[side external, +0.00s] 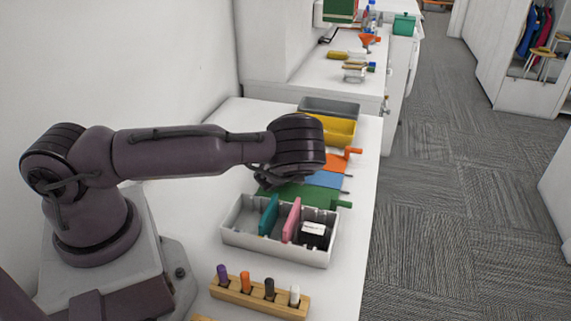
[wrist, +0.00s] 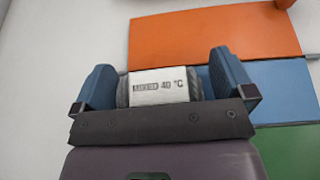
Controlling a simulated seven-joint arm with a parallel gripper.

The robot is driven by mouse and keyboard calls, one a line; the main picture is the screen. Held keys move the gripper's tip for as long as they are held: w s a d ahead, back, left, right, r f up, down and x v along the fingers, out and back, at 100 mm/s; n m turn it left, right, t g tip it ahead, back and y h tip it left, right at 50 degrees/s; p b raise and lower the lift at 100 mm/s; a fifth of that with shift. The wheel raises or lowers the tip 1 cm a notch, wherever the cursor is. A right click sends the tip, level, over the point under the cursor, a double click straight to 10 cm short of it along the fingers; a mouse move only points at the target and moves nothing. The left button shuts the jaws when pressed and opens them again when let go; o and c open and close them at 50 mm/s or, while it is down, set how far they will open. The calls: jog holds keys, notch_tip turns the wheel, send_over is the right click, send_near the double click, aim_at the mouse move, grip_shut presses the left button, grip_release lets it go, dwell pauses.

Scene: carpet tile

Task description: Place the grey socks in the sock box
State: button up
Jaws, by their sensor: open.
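The grey socks (wrist: 190,88) are a dark grey roll with a white paper band reading "40 °C" in the wrist view. They lie between the two blue fingers of my gripper (wrist: 162,84), which is open around them; I cannot tell if either finger touches. In the side view the arm's end hides the socks. The sock box (side external: 272,253) is a pale grey open box in front of the gripper there. A teal divider (side external: 268,215) and a pink divider (side external: 291,220) split it. A black bundle with a white label (side external: 315,236) sits in its right compartment.
Orange (side external: 332,163), blue (side external: 325,179) and green (side external: 318,196) flat pieces lie behind the box. A yellow bin (side external: 340,129) and grey bin (side external: 330,107) stand further back. A wooden rack (side external: 258,296) with coloured pegs is in front. A wall is at left.

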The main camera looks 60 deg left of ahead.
jog(key=shift+w+a, duration=0.1)
jog(key=c, duration=1)
jog(key=shift+o, duration=0.2)
jog(key=shift+r, duration=0.1)
notch_tip(320, 180, up, 9)
jog(key=shift+r, duration=0.15)
jog(key=shift+r+t+h, duration=0.2)
jog(key=shift+t+h, duration=0.1)
jog(key=shift+d+m+h, duration=0.25)
jog(key=shift+m+h, duration=0.05)
jog(key=shift+m, duration=0.2)
jog(key=d+r+m+t+h, duration=0.1)
jog(key=d+r+m+h, duration=0.3)
jog(key=d, duration=0.6)
jog(key=d+r+m+t+h, duration=0.2)
jog(key=d+r+m+h, duration=0.2)
jog(key=d, duration=0.6)
notch_tip(320, 180, up, 3)
jog(key=shift+s+f+t+h, duration=0.1)
jog(key=shift+s+t+h, duration=0.2)
jog(key=shift+h, duration=0.1)
